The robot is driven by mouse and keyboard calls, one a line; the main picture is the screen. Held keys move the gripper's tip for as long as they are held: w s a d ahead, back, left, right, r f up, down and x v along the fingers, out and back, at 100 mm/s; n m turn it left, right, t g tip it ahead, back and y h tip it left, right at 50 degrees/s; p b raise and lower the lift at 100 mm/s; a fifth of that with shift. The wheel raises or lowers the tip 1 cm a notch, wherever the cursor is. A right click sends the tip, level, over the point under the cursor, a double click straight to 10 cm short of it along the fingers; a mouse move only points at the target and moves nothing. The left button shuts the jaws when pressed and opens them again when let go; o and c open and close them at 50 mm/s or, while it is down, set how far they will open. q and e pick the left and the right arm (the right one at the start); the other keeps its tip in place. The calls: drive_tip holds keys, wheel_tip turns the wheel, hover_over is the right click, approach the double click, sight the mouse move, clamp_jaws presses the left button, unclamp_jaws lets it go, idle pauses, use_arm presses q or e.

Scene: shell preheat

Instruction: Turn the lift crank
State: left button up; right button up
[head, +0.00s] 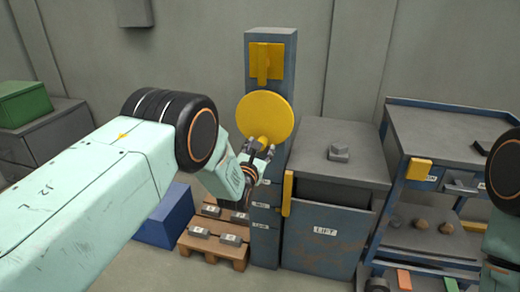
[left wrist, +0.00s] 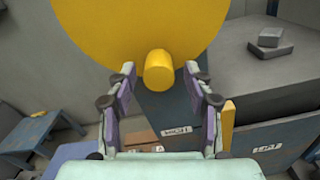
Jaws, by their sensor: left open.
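The lift crank is a round yellow disc (head: 266,117) on the front of a blue-grey post (head: 264,215). A short yellow handle (left wrist: 158,72) sticks out from the lower part of the disc. In the left wrist view the disc (left wrist: 140,25) fills the top. My left gripper (head: 262,155) is at the handle, below the disc's middle. Its two fingers are open, one on each side of the handle, with a gap showing on both sides. My right gripper is out of view.
A yellow lever plate (head: 266,62) is above the disc. A grey cabinet (head: 335,200) stands right of the post, with a blue shelf cart (head: 440,125) farther right. A wooden pallet (head: 213,245) with grey blocks and a blue box (head: 165,218) are on the floor left.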

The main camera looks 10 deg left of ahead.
use_arm(q)
drive_tip(key=shift+s, duration=0.1)
drive_tip(key=s, duration=1.1)
drive_tip(key=shift+s+a, duration=0.2)
drive_tip(key=shift+s, duration=0.2)
